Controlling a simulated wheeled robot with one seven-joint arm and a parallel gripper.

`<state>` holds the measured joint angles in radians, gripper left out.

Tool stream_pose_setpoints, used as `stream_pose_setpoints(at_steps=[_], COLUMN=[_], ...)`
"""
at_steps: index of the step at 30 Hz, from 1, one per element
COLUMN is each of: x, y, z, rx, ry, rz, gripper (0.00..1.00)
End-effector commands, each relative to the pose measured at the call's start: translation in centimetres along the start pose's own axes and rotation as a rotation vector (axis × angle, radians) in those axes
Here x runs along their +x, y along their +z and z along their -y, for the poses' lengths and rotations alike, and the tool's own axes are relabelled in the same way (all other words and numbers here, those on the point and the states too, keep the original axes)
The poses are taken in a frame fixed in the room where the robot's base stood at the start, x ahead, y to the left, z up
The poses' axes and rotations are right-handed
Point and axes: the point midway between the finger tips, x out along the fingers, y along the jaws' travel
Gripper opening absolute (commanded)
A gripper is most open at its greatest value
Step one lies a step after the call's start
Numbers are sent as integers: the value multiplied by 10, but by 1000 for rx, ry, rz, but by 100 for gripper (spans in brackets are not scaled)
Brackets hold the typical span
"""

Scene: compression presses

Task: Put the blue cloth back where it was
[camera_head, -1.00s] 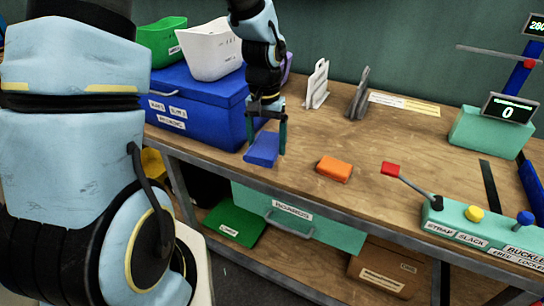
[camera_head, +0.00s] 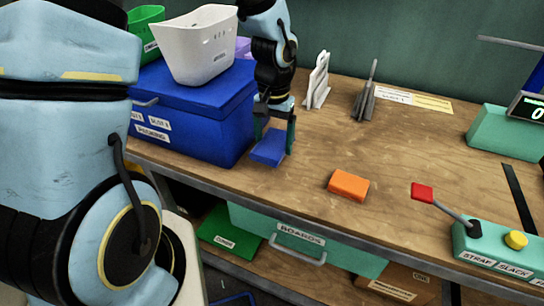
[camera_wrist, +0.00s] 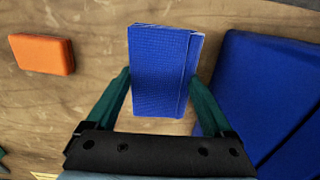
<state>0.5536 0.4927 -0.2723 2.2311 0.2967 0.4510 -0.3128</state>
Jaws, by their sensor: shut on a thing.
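The blue cloth (camera_head: 268,148) is a small folded blue pad. It is at the wooden workbench's front-left part, beside the blue box. My gripper (camera_head: 275,140) points down over it, with a green finger on each side. In the wrist view the cloth (camera_wrist: 160,70) lies between the two fingertips of my gripper (camera_wrist: 160,88), which are shut on it. Its far part extends beyond the fingertips. I cannot tell whether its underside touches the bench.
A blue lidded box (camera_head: 200,115) stands close left, carrying a white bin (camera_head: 196,45). An orange block (camera_head: 348,184) lies to the right on the bench (camera_head: 310,150). Grey upright holders (camera_head: 365,95) stand behind. A red-tipped lever (camera_head: 422,192) is at the front right.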

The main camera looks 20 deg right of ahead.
Motion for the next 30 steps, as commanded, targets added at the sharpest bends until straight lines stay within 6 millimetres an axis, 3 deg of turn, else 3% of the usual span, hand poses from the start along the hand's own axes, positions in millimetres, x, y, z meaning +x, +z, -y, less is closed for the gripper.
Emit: stream_pose_setpoints(at_steps=[13,27,28,30], x=[55,65,63,63], y=[1,0,0,0], z=[0,0,0,0], rx=[0,0,0,0], ry=[0,0,0,0], rz=[2,-1,-1,-1], gripper=[26,26,90,97])
